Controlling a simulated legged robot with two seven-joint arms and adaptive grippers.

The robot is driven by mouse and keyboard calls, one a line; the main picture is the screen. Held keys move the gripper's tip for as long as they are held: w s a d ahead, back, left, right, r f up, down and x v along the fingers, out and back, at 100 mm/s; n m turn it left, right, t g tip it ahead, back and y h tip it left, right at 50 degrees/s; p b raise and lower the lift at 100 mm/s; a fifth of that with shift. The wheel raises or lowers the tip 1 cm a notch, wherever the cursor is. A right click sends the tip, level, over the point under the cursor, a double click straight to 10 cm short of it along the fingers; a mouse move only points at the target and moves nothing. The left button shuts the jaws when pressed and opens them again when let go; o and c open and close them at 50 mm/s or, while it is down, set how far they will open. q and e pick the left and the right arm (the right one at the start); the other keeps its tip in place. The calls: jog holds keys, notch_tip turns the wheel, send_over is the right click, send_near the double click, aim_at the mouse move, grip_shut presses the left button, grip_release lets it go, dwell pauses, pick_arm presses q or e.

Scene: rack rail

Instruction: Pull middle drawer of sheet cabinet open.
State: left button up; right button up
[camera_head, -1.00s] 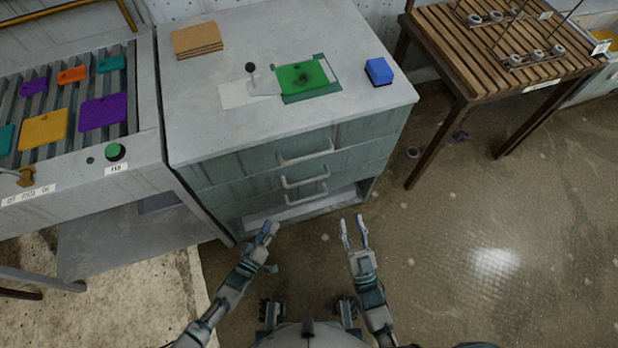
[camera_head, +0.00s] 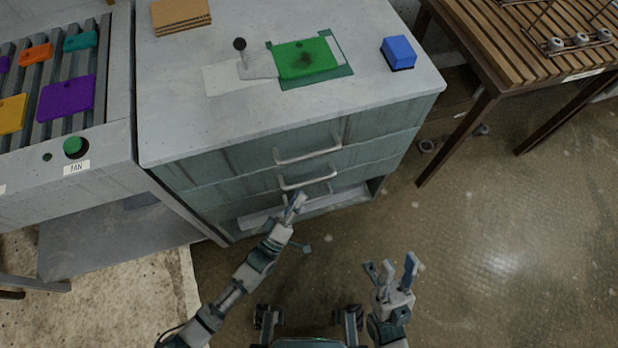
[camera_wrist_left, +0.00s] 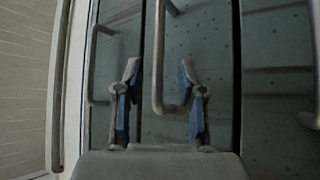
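The sheet cabinet (camera_head: 215,135) is grey-green with stacked drawers and pale bar handles. The middle drawer's handle (camera_head: 307,181) is below the top handle (camera_head: 307,155); both drawers look shut. The lowest handle is largely hidden behind my left gripper (camera_head: 295,203), which is just below the middle handle in the head view. In the left wrist view my left gripper (camera_wrist_left: 160,82) is open, with the end of one handle (camera_wrist_left: 158,70) showing between its fingers, seemingly without being clamped. My right gripper (camera_head: 392,266) is open and empty over the floor at right.
A slatted wooden table (camera_head: 500,50) stands at right. The floor before the cabinet is clear.

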aim_at(309, 180)
pick_arm(q)
jog(key=x, duration=0.6)
jog(key=shift+b, duration=0.4)
jog(key=shift+f, duration=0.1)
grip_shut()
